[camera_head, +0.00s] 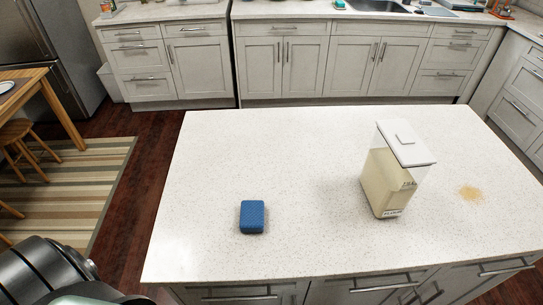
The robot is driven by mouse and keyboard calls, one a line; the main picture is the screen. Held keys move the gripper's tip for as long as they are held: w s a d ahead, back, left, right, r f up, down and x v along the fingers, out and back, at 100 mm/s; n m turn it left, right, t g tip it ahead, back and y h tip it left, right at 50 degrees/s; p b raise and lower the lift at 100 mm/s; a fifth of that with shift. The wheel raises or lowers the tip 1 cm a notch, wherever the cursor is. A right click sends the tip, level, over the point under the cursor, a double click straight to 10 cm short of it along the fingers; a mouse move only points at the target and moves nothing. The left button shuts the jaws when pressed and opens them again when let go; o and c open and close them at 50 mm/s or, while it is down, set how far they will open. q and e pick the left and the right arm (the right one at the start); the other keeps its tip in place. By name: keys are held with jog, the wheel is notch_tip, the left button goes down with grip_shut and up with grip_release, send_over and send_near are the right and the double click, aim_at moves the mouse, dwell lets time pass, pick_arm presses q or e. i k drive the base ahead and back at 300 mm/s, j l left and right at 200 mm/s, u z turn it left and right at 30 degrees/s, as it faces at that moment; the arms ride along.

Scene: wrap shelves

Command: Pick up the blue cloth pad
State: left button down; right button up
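The blue cloth pad (252,216) lies on the white speckled countertop of the island (290,160), left of the middle and close to the front edge. It is a small rounded rectangular block, with nothing touching it. Part of my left arm shows at the lower left corner, off the island's left side. Neither my left nor my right gripper can be made out in the head view.
A clear container of flour (382,185) with a white lid stands right of the pad. A tan spill (470,193) lies at the right. The counter around the pad is clear. A wooden table (40,95) and striped rug (80,185) are at the left.

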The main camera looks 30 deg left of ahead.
aim_at(252, 212)
jog(key=u, duration=1)
